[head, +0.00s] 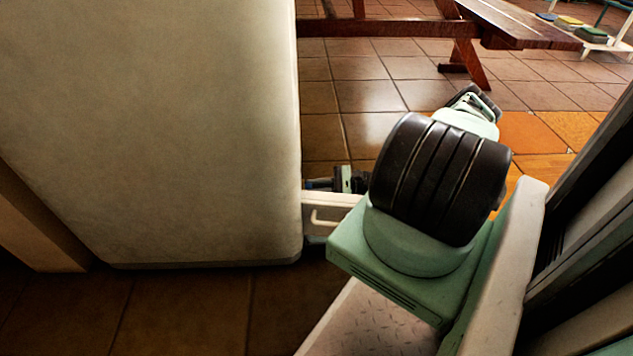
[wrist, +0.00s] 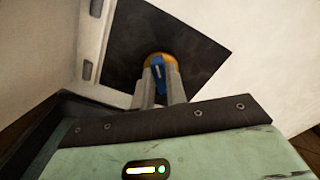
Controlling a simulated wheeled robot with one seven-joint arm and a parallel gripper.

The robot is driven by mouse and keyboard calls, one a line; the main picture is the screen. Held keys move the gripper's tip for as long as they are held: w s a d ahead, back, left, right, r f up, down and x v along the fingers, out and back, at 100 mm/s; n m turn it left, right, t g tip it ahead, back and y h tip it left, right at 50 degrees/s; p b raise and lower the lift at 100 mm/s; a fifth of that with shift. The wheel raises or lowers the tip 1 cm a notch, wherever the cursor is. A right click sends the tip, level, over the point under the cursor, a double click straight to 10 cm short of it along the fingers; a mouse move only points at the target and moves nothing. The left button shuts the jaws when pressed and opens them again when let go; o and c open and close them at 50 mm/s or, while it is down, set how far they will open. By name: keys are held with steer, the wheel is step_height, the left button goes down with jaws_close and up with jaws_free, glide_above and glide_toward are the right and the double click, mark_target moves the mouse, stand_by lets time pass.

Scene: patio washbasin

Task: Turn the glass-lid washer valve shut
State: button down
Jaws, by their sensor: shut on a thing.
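In the wrist view a blue valve handle (wrist: 158,72) sits in front of a round orange-yellow valve body (wrist: 171,61). The valve is mounted over a dark square plate (wrist: 200,60) on a pale surface. My gripper (wrist: 160,88) has its two grey fingers on either side of the blue handle and is shut on it. The fingers hide the lower part of the handle. In the head view my arm covers the middle right, and the valve cannot be made out. No glass lid shows in either view.
A large off-white body (head: 170,120) fills the left of the head view, close to my arm. A wooden table or bench (head: 530,22) stands at the back on the tiled floor (head: 365,95). Dark upright framing (head: 590,210) stands close on the right. Open floor lies beyond my arm.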

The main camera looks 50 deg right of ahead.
steer(key=shift+s+f+n+p, duration=0.15)
steer(key=shift+n+p, duration=0.45)
steer(key=shift+n, duration=1.9)
steer(key=shift+w+f+n+p, duration=0.1)
steer(key=shift+n+p, duration=0.45)
steer(key=shift+n, duration=1.95)
steer(key=c, duration=1.4)
jaws_free()
steer(key=shift+c, duration=0.2)
steer(key=p+v, duration=0.2)
steer(key=v, duration=1.5)
steer(key=shift+s+d, duration=0.2)
